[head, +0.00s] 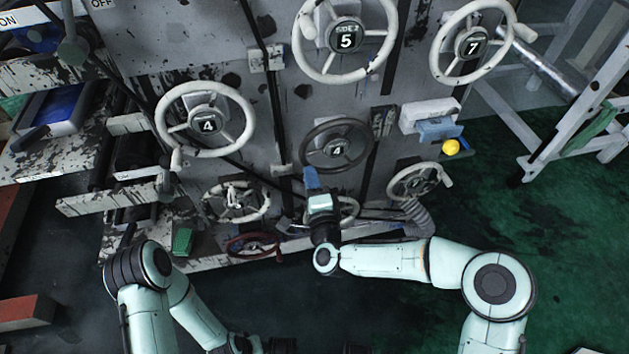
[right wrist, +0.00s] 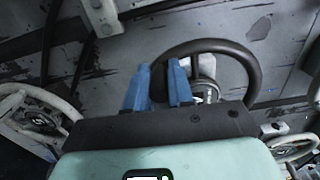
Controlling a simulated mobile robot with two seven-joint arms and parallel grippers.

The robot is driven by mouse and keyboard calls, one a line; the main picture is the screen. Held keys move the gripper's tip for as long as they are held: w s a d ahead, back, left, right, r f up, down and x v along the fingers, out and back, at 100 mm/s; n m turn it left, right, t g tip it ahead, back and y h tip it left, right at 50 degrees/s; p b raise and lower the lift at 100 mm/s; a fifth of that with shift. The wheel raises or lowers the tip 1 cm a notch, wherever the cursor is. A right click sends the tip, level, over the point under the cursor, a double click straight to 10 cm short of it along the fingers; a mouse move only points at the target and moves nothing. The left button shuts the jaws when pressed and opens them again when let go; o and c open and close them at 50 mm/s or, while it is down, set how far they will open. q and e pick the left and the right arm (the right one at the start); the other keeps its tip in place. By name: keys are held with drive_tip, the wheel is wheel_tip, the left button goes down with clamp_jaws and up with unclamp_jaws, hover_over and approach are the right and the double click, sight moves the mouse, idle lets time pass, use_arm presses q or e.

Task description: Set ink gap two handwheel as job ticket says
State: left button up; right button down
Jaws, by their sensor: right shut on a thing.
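A dark handwheel (head: 365,131) with a number plate that seems to read 4 is on the grey machine front, among several pale handwheels. It also shows in the right wrist view (right wrist: 253,62). My right gripper (head: 312,178) is at its lower left rim. In the right wrist view its blue fingers (right wrist: 158,88) are shut on a dark handle (right wrist: 158,82) at the wheel's left side. The fingers hide part of the handle. No label naming ink gap two and no job ticket can be read. My left arm is at lower left; its gripper is out of view.
Pale handwheels marked 4 (head: 162,104), 5 (head: 302,62) and 7 (head: 440,62) surround the dark one. Smaller wheels (head: 210,204) sit below, with a red wheel (head: 236,251). A white ladder-like frame (head: 560,130) stands on the green floor.

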drive_tip(key=shift+a+r+m, duration=0.15)
drive_tip(key=shift+r+m, duration=0.1)
drive_tip(key=shift+m, duration=0.05)
drive_tip(key=c, duration=1)
unclamp_jaws()
use_arm(q)
drive_tip(key=shift+t, duration=0.8)
drive_tip(key=w+r, duration=0.1)
drive_tip(key=w+r+p, duration=0.1)
drive_tip(key=w, duration=0.1)
drive_tip(key=w+r+p, duration=0.1)
drive_tip(key=r, duration=0.1)
drive_tip(key=shift+w+d, duration=0.25)
drive_tip(key=shift+d, duration=0.1)
use_arm(e)
drive_tip(key=v, duration=1.3)
drive_tip(key=shift+s, duration=0.2)
